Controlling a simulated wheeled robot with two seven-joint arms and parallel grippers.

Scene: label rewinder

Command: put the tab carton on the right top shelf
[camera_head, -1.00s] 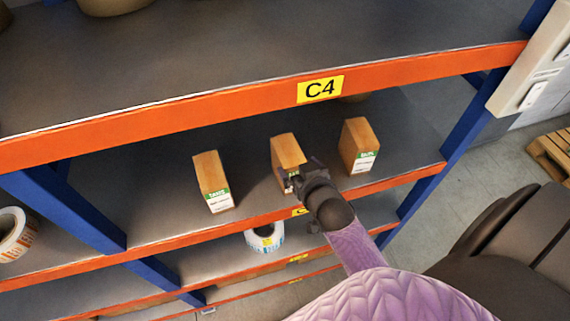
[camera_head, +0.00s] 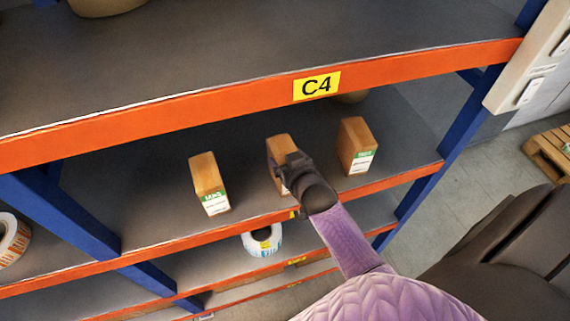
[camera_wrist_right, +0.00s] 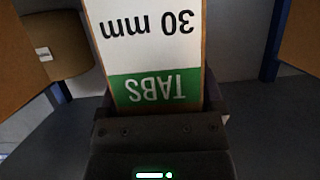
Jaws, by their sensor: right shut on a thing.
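The tab carton (camera_head: 281,151) is the middle one of three brown cartons on the shelf below the C4 beam in the head view. My right gripper (camera_head: 291,172) is at its front and shut on it, hiding much of its label. In the right wrist view the carton's label (camera_wrist_right: 150,45) reads "30 mm" and "TABS" on a green band, upside down, close against the gripper (camera_wrist_right: 160,125). I cannot tell whether the carton touches the shelf. The top shelf (camera_head: 200,60) is above, behind the orange C4 beam (camera_head: 220,110). My left gripper is not in view.
Brown cartons stand left (camera_head: 208,185) and right (camera_head: 356,146) of the held one. A label roll (camera_head: 262,240) lies on the level below. A blue upright (camera_head: 440,160) bounds the rack on the right. The top shelf's middle is clear; a brown roll (camera_head: 105,5) is at its back left.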

